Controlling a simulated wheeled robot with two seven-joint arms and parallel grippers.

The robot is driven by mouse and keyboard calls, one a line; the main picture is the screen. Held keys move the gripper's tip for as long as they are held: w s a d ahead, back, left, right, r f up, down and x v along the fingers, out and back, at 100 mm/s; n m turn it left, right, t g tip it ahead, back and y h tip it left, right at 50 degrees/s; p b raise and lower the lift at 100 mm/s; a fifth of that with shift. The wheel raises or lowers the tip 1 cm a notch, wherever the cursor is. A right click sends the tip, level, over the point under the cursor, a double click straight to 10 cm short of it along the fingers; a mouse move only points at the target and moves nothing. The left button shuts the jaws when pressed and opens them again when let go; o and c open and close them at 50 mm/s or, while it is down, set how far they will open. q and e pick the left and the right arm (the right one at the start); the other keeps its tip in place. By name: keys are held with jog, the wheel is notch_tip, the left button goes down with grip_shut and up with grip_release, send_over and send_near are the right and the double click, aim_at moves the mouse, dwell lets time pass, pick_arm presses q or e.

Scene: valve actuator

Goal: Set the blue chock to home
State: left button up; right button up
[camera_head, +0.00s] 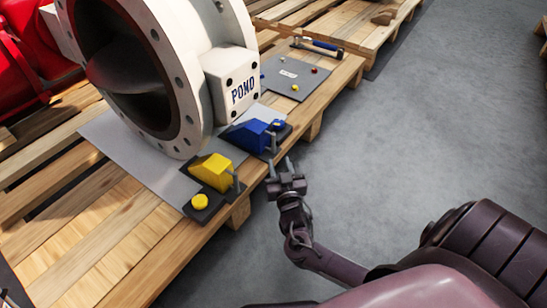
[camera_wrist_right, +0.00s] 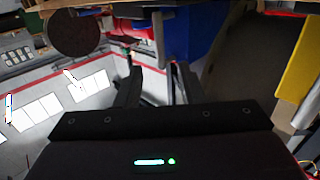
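The blue chock (camera_head: 249,135) is a wedge on a dark base at the right foot of the white valve, with a grey upright handle (camera_head: 273,142) on its near side. My right gripper (camera_head: 280,165) is open and empty, just short of that handle in the head view. In the right wrist view the two fingers (camera_wrist_right: 155,85) are apart. The blue chock (camera_wrist_right: 198,30) fills the top middle there, and a grey upright bar shows just beyond the fingers. I cannot tell whether it is between them. My left gripper is not in view.
A yellow chock (camera_head: 212,169) with a yellow button (camera_head: 200,201) stands left of the blue one. The white flanged valve (camera_head: 185,80) rises behind both. A grey panel (camera_head: 292,77) and a hammer (camera_head: 318,45) lie farther back on the pallet. Floor right of the pallet is clear.

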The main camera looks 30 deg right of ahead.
aim_at(274, 143)
jog(key=b+x, duration=0.4)
jog(key=x, duration=0.2)
jog(key=shift+w+d, duration=0.15)
jog(key=shift+w, duration=0.1)
jog(key=shift+w+d+r+b, duration=0.1)
jog(key=shift+w+d+b, duration=0.25)
jog(key=shift+w, duration=0.25)
jog(key=shift+a, duration=0.1)
grip_shut()
